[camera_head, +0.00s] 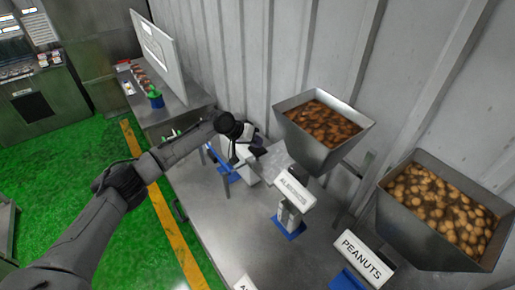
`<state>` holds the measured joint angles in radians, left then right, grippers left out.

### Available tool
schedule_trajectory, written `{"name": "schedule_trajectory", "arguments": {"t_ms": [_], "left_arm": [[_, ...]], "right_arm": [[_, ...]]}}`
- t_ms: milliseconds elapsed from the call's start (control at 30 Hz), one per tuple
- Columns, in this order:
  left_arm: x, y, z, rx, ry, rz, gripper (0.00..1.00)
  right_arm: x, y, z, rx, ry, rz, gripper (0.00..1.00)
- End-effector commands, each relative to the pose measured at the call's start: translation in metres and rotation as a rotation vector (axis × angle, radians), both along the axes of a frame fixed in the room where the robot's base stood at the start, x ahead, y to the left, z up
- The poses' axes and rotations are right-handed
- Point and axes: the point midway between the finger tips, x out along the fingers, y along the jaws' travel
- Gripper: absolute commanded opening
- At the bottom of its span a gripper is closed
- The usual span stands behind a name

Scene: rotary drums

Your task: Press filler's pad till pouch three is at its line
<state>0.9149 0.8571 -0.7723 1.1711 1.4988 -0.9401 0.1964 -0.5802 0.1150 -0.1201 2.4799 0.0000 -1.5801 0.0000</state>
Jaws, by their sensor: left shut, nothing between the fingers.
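My left gripper (256,154) is shut and empty, at the far end of the steel bench. It hangs above a blue part (220,166) at that end and partly hides what stands there. A filler with a steel hopper of brown nuts (324,122) has a white label (291,187), apparently reading almonds, and a blue part (288,229) under it. A nearer hopper (440,208) holds paler nuts, with a PEANUTS label (363,257) and a blue part (350,281) below. I cannot make out any pouch or its line. My right gripper is not in view.
The steel bench (221,226) has bare room at its left side. A corrugated wall (232,50) stands behind the hoppers. A second table (172,107) with a grey panel and small items stands farther back. Green floor (75,160) with a yellow stripe lies left.

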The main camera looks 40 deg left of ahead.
Motion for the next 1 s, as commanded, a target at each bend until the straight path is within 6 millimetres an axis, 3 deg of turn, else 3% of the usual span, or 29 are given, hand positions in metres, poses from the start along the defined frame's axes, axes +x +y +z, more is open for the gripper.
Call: {"name": "schedule_trajectory", "arguments": {"t_ms": [1000], "left_arm": [[0.0, 0.0, -0.014, 0.001, 0.002, -0.001, 0.0]], "right_arm": [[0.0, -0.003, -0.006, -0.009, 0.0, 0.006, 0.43]]}}
